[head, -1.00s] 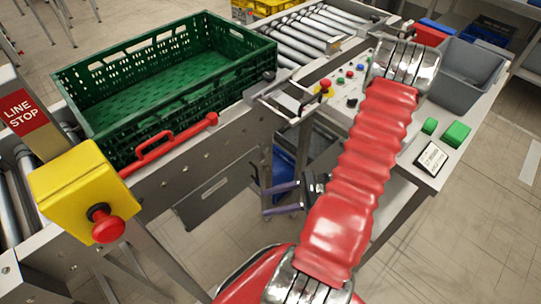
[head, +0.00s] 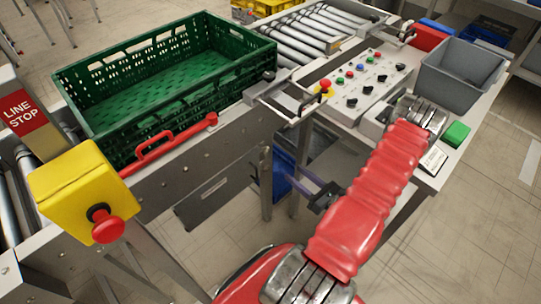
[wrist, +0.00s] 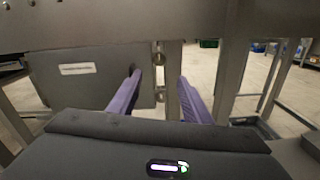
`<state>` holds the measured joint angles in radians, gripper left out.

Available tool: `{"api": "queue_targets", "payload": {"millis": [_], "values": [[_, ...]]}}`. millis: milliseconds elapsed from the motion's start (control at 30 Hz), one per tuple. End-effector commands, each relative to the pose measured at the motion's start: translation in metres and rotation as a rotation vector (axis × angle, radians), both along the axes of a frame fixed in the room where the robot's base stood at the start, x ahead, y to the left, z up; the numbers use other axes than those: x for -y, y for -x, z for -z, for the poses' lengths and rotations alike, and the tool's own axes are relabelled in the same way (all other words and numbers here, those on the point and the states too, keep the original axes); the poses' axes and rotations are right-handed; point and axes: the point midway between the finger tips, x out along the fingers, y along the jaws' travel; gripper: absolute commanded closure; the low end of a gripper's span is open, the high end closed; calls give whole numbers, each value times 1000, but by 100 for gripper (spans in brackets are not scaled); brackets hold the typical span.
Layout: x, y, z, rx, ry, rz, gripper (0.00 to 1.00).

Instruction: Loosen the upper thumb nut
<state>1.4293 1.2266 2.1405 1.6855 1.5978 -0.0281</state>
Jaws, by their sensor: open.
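My gripper (wrist: 159,78) is open and empty, its two purple fingers apart and pointing at the conveyor frame in the wrist view. In the head view my gripper (head: 305,176) is low, in front of the conveyor's legs and under the side table. Two small round metal fittings sit one above the other beside a grey panel in the wrist view. The upper one (wrist: 158,59), which looks like the upper thumb nut, is just above the fingertip line. The lower one (wrist: 160,95) shows between the fingers. Neither is touched as far as I can see.
The grey panel (wrist: 85,75) with a white label is left of the fittings. A metal beam (wrist: 170,20) crosses above. A green crate (head: 160,85) is on the conveyor. The yellow stop box (head: 80,185) is at the left. A control panel (head: 365,85) stands above my gripper.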

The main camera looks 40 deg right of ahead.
Motion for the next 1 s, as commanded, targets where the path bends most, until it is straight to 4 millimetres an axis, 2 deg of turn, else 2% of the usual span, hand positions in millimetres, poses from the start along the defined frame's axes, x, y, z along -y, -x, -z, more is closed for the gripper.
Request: {"api": "queue_targets", "payload": {"millis": [367, 567, 1000], "values": [[-1, -5, 0, -1, 0, -5, 55], [-2, -21, 0, 0, 1, -8, 55], [-4, -69, 0, -1, 2, -8, 55]]}}
